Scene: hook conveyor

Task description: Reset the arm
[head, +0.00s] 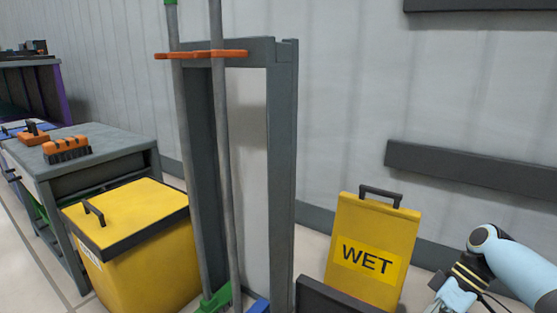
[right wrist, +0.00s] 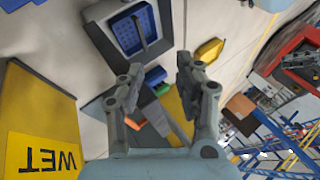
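My right arm comes in at the lower right of the head view, with its gripper (head: 455,297) partly cut off by the bottom edge. In the right wrist view the gripper (right wrist: 160,72) has its two fingers spread apart, with nothing held between them. The floor and several coloured things show beyond the fingers. My left arm and left gripper are not in view.
A yellow WET sign (head: 372,245) stands by the wall, left of my right arm. A grey rack (head: 283,180) holds upright poles. A yellow bin (head: 145,265) and a grey table (head: 110,150) with orange brushes (head: 67,150) stand at left.

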